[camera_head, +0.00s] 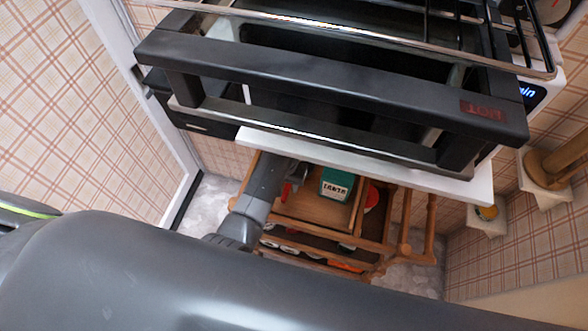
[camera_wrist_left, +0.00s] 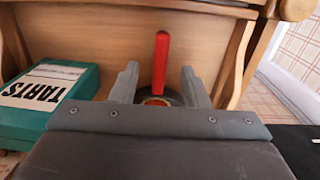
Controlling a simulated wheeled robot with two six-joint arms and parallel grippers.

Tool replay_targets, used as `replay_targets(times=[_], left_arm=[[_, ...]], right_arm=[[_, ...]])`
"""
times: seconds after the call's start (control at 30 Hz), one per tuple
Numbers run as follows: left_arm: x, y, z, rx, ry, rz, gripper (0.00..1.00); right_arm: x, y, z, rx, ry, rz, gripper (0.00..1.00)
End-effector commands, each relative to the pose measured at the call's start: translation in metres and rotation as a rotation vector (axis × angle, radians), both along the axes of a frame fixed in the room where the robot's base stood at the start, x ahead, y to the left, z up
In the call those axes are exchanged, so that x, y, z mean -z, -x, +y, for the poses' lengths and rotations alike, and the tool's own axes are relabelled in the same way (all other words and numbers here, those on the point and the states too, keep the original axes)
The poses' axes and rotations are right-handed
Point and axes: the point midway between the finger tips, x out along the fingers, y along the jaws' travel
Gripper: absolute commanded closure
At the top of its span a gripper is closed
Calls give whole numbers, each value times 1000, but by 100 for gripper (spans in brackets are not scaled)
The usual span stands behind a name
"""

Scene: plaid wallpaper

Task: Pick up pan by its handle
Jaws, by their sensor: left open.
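The pan (camera_wrist_left: 150,100) shows in the left wrist view as a small dark round shape, mostly hidden behind my left gripper (camera_wrist_left: 160,85). Its red handle (camera_wrist_left: 161,62) stands up against a wooden wall, centred between the two fingers. The fingers are open, one on each side, and do not appear to touch the handle. In the head view my left gripper (camera_head: 297,172) reaches into a wooden cart, and a bit of red handle (camera_head: 287,190) shows beside it. My right gripper is not seen.
A green TARTS box (camera_wrist_left: 50,95) lies left of the gripper in the wrist view. The wooden cart (camera_head: 432,225) has side posts and a lower shelf. A white ledge (camera_head: 400,178) and a black oven door (camera_head: 330,80) overhang the cart. A wall stands at left.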

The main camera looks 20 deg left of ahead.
Motion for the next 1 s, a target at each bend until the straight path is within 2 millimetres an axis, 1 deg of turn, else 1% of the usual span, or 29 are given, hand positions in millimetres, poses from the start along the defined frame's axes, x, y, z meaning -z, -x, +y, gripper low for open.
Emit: replay_targets(times=[0.23,0.33,0.47,0.67,1.0], left_arm=[[31,-1,2,1,-1,3,58],[41,-1,2,0,-1,2,58],[46,-1,1,-1,0,0,58],[46,-1,1,-1,0,0,58],[46,-1,1,-1,0,0,100]], right_arm=[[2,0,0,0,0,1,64],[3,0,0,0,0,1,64],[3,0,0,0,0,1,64],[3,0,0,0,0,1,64],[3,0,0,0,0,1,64]])
